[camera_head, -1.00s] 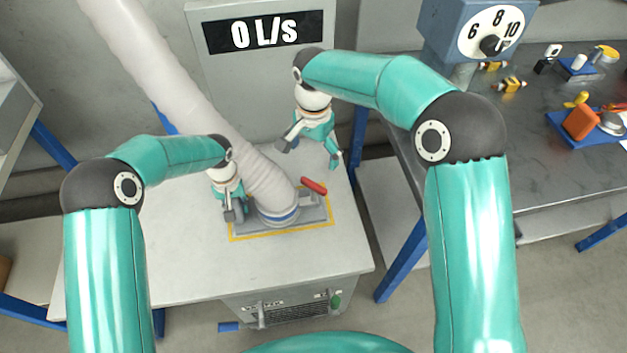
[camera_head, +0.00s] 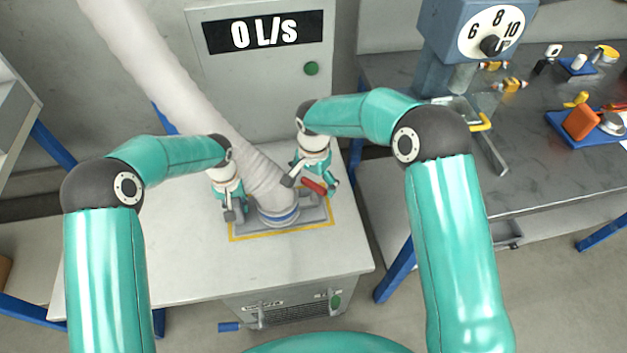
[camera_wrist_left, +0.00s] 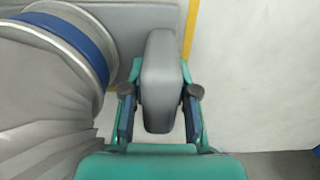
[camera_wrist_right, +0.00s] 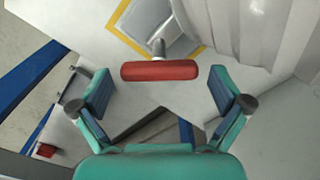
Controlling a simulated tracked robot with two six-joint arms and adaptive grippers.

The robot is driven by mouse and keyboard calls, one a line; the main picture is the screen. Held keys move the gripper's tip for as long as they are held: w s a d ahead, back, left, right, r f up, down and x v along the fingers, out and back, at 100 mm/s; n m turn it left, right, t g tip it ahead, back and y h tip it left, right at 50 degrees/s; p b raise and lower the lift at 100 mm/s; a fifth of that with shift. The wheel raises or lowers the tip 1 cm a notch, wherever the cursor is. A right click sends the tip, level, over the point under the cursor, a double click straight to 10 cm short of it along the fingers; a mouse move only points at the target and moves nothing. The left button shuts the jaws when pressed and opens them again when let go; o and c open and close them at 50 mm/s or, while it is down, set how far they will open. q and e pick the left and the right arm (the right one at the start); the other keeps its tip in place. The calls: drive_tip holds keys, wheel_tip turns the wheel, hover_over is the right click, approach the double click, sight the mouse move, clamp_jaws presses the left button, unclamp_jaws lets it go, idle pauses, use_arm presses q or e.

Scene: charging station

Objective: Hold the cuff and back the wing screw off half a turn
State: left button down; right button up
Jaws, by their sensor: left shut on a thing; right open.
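The cuff (camera_head: 279,214) is a grey collar with a blue band at the foot of the pale ribbed hose (camera_head: 200,100); it also shows in the left wrist view (camera_wrist_left: 80,40). My left gripper (camera_head: 235,210) is shut on a grey rounded lug (camera_wrist_left: 160,75) beside the cuff. The red wing screw (camera_head: 314,186) sits right of the cuff, partly hidden by my right gripper (camera_head: 310,180). In the right wrist view the red bar of the wing screw (camera_wrist_right: 158,70) lies crosswise on a grey stem, ahead of the open fingers. It looks clear of both.
The cuff's grey base plate (camera_head: 318,222) lies inside a yellow outline on the white tabletop (camera_head: 190,265). A panel behind reads 0 L/s (camera_head: 265,32) and has a green button (camera_head: 311,68). A dark workbench (camera_head: 540,150) with a dial box and parts stands right.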

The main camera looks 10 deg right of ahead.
drive_tip(key=shift+c, duration=0.2)
drive_tip(key=c, duration=1)
drive_tip(key=shift+o, duration=0.2)
drive_tip(key=shift+n, duration=0.5)
drive_tip(key=n, duration=0.3)
drive_tip(key=shift+n, duration=0.4)
drive_tip(key=n, duration=1.4)
